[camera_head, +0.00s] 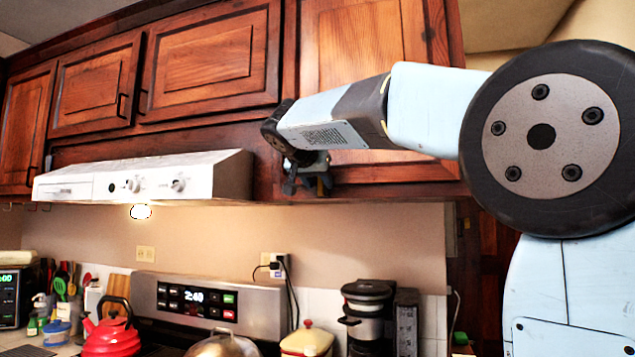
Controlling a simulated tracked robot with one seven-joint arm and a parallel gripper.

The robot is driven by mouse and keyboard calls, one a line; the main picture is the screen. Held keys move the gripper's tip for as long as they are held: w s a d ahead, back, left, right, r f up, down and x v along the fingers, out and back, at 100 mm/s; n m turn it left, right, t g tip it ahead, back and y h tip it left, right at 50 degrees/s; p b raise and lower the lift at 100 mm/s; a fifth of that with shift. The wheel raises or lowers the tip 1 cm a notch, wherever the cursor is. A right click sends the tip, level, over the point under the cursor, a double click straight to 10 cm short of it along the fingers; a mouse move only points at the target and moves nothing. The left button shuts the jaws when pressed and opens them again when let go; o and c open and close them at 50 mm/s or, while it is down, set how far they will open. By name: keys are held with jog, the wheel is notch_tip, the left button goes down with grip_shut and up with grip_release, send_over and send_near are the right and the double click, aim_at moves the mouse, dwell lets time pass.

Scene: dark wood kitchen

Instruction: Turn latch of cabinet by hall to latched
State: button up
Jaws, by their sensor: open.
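The tall cabinet door at the right end of the upper row (357,45) is dark reddish wood with a raised panel and looks closed. My gripper (307,186) is open at the lower left part of this door, close to its bottom edge. My pale blue arm reaches in from the right and covers much of the door's lower half. No latch can be made out; the area around my gripper's fingers is dark and partly hidden by my wrist. I cannot tell whether the fingers touch anything.
A white range hood (150,178) juts out left of my gripper. Other closed upper cabinets (205,60) with dark handles run left. Below stand a stove (210,300), a red kettle (110,328), a yellowish lidded pot (307,340) and a coffee maker (368,315). The wall beneath the cabinet is mostly clear.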

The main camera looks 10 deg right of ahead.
jog(key=v, duration=1.3)
jog(key=shift+s+a, duration=0.15)
jog(key=shift+s, duration=0.2)
jog(key=s+d+f+n+g+y, duration=0.2)
jog(key=s+f, duration=0.5)
jog(key=f, duration=0.7)
jog(key=s+d+f+n+g+y, duration=0.2)
jog(key=s+d+f, duration=0.3)
jog(key=f, duration=0.9)
jog(key=s+d+f+n+g+y, duration=0.1)
jog(key=s+d+f+n+y, duration=0.1)
jog(key=s+f, duration=0.8)
notch_tip(320, 180, down, 4)
jog(key=shift+d+f+g+y, duration=0.1)
jog(key=shift+d+g+y, duration=0.35)
jog(key=shift+d, duration=0.45)
